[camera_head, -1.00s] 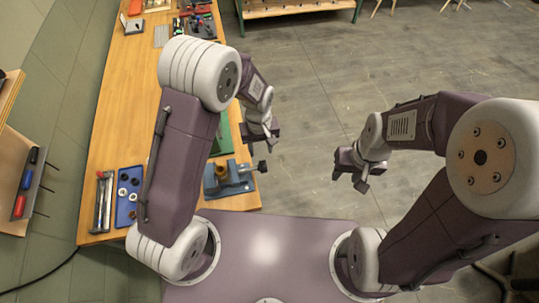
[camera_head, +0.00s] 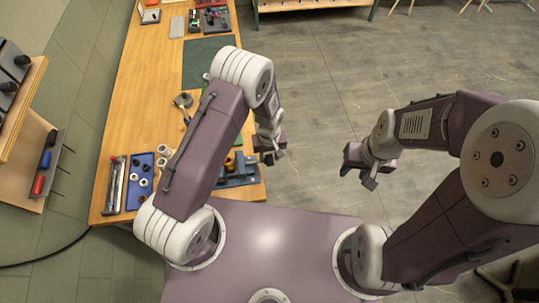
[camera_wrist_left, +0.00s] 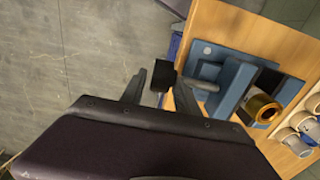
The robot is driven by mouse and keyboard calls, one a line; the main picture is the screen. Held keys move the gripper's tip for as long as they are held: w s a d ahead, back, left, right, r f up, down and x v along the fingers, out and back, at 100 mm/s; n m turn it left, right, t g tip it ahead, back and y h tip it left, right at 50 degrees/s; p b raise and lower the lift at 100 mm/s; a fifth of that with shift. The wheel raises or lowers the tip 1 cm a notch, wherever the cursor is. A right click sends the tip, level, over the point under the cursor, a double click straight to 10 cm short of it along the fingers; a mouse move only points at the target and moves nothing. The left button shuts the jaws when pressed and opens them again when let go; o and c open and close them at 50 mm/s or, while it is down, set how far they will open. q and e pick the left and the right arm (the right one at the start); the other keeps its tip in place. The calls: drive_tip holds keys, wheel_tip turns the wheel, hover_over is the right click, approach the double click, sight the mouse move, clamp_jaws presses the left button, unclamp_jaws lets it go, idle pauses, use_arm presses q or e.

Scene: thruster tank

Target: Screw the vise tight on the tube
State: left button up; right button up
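The blue vise (camera_head: 243,171) sits at the near right edge of the workbench, partly hidden by my left arm. In the left wrist view the vise (camera_wrist_left: 233,90) has a brass-coloured tube (camera_wrist_left: 262,107) at its jaws; whether they touch it I cannot tell. A grey screw rod (camera_wrist_left: 202,84) runs from the vise past the bench edge to a dark handle (camera_wrist_left: 163,75). My left gripper (camera_wrist_left: 160,88) is at this handle, its fingers apart on either side of it. My right gripper (camera_head: 358,168) hangs empty over the floor, its fingers apart.
A blue tray (camera_head: 140,180) with rings lies on the bench, with several white ring-shaped parts beside it. A green mat (camera_head: 205,62) lies further back. A wall rack (camera_head: 45,165) stands at the left.

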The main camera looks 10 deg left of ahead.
use_arm(q)
drive_tip(key=shift+a, duration=0.15)
clamp_jaws()
drive_tip(key=shift+w, duration=0.1)
drive_tip(key=shift+w+f+g+h+b, duration=0.15)
drive_tip(key=shift+w+g+h+b, duration=0.15)
drive_tip(key=shift+g, duration=0.4)
drive_tip(key=g+b, duration=0.2)
drive_tip(key=b, duration=0.1)
drive_tip(key=f+g+h+b, duration=0.1)
drive_tip(key=g+b, duration=0.1)
drive_tip(key=b, duration=0.1)
drive_tip(key=shift+w+b, duration=0.15)
drive_tip(key=shift+b, duration=0.15)
drive_tip(key=shift+r+g+h+b, duration=0.15)
drive_tip(key=shift+g+h+b, duration=0.15)
drive_tip(key=shift+g+b, duration=0.35)
